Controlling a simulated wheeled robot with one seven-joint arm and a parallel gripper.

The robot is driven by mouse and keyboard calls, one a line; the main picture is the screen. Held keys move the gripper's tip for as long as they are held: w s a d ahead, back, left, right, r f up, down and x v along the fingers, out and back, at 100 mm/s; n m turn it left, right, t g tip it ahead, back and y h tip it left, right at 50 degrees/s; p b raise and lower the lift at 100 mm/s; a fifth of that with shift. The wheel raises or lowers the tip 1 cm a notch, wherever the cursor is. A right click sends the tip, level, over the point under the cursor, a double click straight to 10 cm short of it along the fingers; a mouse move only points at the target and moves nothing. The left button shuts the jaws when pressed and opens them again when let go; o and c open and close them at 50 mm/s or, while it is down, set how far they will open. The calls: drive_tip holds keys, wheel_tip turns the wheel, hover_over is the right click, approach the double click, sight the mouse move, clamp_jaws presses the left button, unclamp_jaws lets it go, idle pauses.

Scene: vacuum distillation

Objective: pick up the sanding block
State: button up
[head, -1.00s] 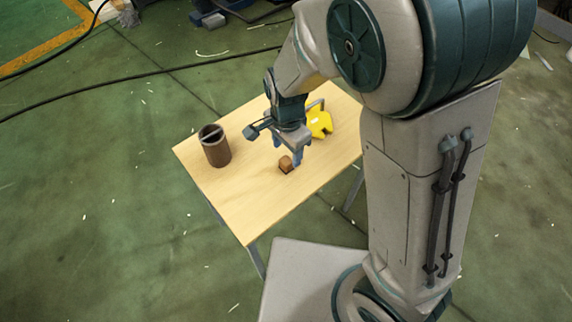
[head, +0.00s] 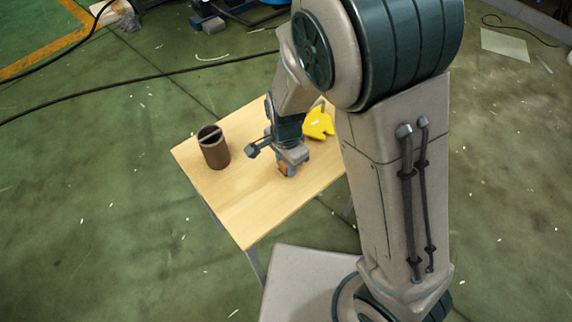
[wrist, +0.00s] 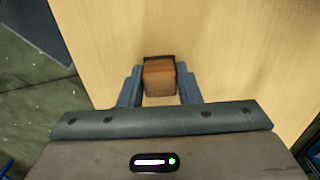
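The sanding block, a small brown block with a dark far edge, is on the table between my two fingers in the wrist view (wrist: 159,80). In the head view it shows only as a brown patch (head: 283,169), mostly hidden by my gripper. My gripper (head: 286,172) is low at the tabletop. In the wrist view, its blue-grey fingers (wrist: 159,88) flank the block left and right, with hardly any gap. I cannot tell whether they press on it. No lift off the table is visible.
The wooden table (head: 245,210) has free room in front and to the left. A brown cylindrical holder (head: 214,150) stands at its left. A yellow object (head: 318,124) lies behind my gripper to the right. A black cable crosses the floor behind.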

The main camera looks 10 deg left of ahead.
drive_tip(key=shift+r, duration=0.5)
drive_tip(key=r, duration=0.2)
drive_tip(key=r+p, duration=0.1)
drive_tip(key=r, duration=0.1)
drive_tip(key=shift+d+p, duration=0.3)
drive_tip(key=shift+d, duration=0.1)
drive_tip(key=s+d+r+p, duration=0.1)
drive_tip(key=s+d+r, duration=0.1)
drive_tip(key=d+r, duration=0.4)
drive_tip(key=d, duration=0.4)
drive_tip(key=shift+d, duration=0.35)
